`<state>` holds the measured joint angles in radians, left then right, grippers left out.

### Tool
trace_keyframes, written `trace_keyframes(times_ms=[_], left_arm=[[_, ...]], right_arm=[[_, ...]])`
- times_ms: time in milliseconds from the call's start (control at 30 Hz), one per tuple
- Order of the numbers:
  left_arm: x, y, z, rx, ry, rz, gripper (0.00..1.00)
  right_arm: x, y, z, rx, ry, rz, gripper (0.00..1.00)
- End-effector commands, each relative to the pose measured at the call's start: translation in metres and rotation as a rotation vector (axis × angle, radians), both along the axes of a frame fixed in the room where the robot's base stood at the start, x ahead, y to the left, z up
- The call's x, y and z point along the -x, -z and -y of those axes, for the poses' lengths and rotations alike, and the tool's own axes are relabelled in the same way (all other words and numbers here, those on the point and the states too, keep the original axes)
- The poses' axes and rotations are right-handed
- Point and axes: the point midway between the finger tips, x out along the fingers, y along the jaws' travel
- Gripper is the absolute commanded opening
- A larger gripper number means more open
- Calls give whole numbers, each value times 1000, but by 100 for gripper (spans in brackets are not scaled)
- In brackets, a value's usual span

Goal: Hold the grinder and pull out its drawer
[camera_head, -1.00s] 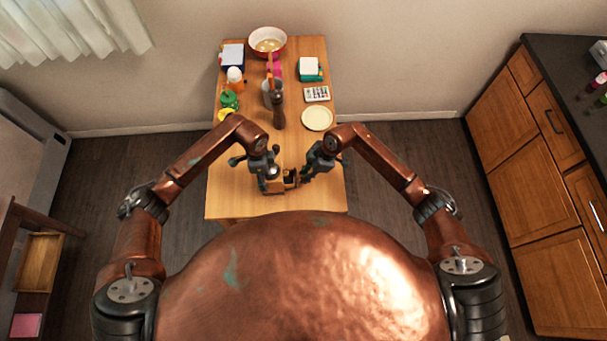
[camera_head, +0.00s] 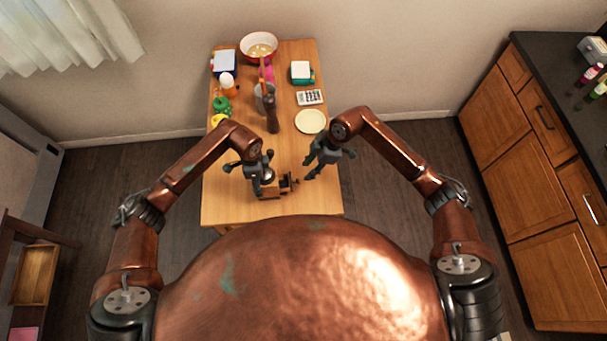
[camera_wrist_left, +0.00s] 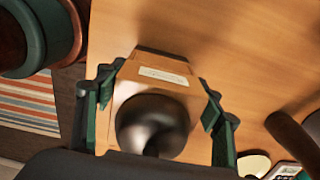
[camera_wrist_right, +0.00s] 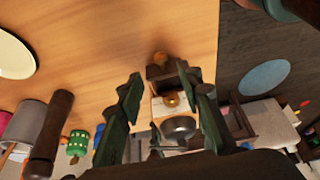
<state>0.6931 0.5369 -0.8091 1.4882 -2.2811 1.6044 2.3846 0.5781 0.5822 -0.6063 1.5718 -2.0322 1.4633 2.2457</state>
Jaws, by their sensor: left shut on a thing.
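The grinder (camera_head: 268,192), a wooden box with a round metal top, stands near the table's front edge. My left gripper (camera_head: 262,181) is shut on its body; in the left wrist view, the fingers lie on both sides of the wooden body (camera_wrist_left: 162,78). The dark drawer (camera_head: 286,184) sticks out of the grinder's right side, with a small knob at its end. In the right wrist view the drawer (camera_wrist_right: 158,73) shows beyond the fingers. My right gripper (camera_head: 310,175) is open and empty, to the right of the drawer and apart from it.
Behind the grinder stand a dark pepper mill (camera_head: 272,122), a cream plate (camera_head: 311,121), a calculator (camera_head: 310,97), a green bottle (camera_head: 222,105) and a red-rimmed bowl (camera_head: 259,46). The table's right edge is close to my right gripper. The front of the tabletop is mostly clear.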

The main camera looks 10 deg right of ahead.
Motion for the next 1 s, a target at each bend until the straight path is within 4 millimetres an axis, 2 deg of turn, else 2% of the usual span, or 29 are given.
trace_keyframes(times_ms=[100,233,700,733,1000], left_arm=[[0,0,1,1,1,-1,35],[0,0,1,1,1,0,35],[0,0,1,1,1,0,35],[0,0,1,1,1,0,64],[0,0,0,1,0,0,82]], right_arm=[[0,-18,8,1,0,2,34],[0,-31,13,1,0,1,34],[0,-36,15,0,0,-1,34],[0,-36,15,0,0,-1,34],[0,-36,15,0,0,-1,34]])
